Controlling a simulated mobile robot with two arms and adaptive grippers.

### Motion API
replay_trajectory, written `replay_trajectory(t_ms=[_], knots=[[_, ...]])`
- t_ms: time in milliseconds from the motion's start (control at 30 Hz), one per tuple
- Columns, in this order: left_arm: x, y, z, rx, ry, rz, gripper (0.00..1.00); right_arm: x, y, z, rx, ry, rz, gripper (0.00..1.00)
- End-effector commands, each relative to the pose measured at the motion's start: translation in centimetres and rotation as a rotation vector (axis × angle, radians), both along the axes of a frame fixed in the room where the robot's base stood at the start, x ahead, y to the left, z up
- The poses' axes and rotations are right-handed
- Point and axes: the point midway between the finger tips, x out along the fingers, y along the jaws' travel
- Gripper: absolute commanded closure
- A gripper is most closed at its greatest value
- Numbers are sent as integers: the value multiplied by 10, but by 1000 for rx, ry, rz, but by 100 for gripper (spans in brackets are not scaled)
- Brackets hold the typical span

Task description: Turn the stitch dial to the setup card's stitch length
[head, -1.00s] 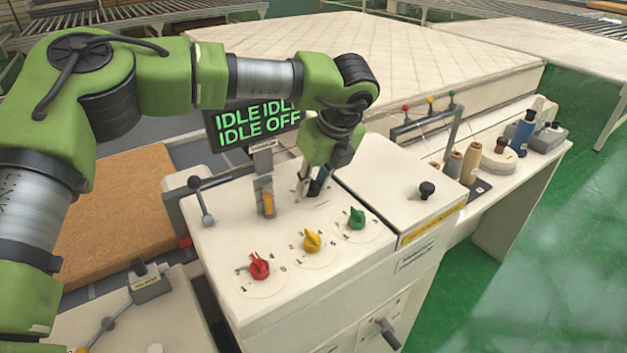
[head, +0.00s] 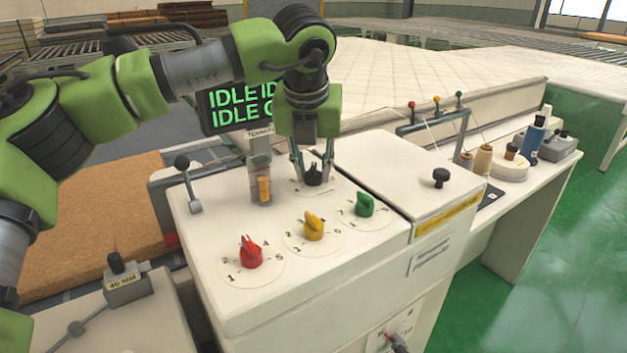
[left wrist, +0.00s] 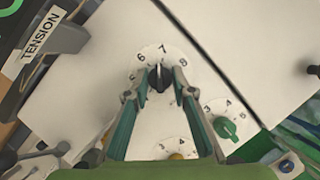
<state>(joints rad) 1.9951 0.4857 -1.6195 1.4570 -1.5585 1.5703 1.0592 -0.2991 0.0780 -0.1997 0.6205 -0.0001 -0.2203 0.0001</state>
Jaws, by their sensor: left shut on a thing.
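A black dial (head: 313,175) stands at the back of the white machine top. In the left wrist view the black dial (left wrist: 159,79) sits on a round white scale with 6, 7 and 8 readable, and its pointer faces about the 7. My left gripper (head: 312,168) points down over it, shut on its knob with one finger on each side; the fingers also show in the left wrist view (left wrist: 160,92). Red (head: 250,252), yellow (head: 314,226) and green (head: 364,205) dials stand in front. I cannot pick out the setup card. My right gripper is out of view.
A display (head: 235,108) reading IDLE stands behind the dials, partly hidden by my left arm. An orange-tipped slider (head: 264,188) and a lever (head: 189,183) stand left of the black dial. A black knob (head: 441,177) is on the cover to the right.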

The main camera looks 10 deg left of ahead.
Motion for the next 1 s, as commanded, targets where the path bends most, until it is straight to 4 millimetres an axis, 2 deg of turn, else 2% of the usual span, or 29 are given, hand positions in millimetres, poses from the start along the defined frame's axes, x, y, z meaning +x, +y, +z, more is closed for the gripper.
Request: replay_trajectory(t_ms=[100,400,900,933,967,1000], knots=[[0,1,-2,0,0,-65,98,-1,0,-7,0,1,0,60],[0,1,0,1,1,-164,98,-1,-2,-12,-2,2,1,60],[0,1,1,1,1,-179,98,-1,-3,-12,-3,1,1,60],[0,1,1,1,1,-179,69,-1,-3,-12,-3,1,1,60],[0,1,1,1,1,-179,61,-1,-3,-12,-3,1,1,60],[0,1,1,0,1,-178,61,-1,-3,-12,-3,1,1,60]])
